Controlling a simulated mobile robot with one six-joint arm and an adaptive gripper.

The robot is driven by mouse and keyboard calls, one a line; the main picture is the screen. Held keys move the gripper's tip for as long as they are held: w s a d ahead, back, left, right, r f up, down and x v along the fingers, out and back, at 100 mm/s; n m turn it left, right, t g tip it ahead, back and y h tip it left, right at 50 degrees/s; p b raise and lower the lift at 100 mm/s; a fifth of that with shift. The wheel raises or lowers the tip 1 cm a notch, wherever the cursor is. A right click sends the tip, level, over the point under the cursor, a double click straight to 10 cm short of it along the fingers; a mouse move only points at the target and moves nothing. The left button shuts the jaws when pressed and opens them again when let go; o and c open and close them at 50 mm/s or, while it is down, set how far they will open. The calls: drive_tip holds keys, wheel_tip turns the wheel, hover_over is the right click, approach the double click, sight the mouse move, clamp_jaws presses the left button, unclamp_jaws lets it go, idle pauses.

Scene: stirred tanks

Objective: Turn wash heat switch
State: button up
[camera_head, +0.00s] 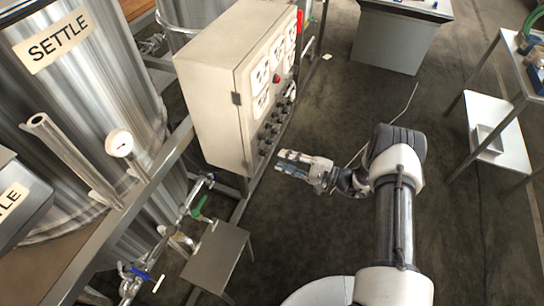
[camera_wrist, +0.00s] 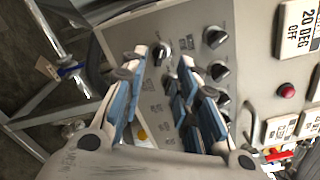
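The pale control box (camera_head: 212,105) has rows of small black rotary switches (camera_head: 268,133) low on its front panel. In the wrist view the panel (camera_wrist: 187,22) shows several black switches, one (camera_wrist: 161,53) just beyond and between my fingertips, others (camera_wrist: 215,38) to the right. Small lettering on the panel is too blurred to read, so I cannot tell which one is the wash heat switch. My gripper (camera_head: 284,161) is a short way in front of the panel's lower part. In the wrist view its blue-padded fingers (camera_wrist: 162,65) are open with nothing between them.
A red lamp or button (camera_wrist: 287,90) and a sign reading "20 DEG OFF" (camera_wrist: 298,28) are on the panel. A tank marked SETTLE (camera_head: 85,90) and pipes with a green-handled valve (camera_head: 199,206) stand left. A small metal stand (camera_head: 217,252) is below the box. Floor is clear behind my gripper.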

sight(264, 153)
drive_tip(key=x, duration=0.5)
drive_tip(key=shift+w+a, duration=0.1)
drive_tip(key=shift+a, duration=0.05)
drive_tip(key=shift+c, duration=0.5)
clamp_jaws()
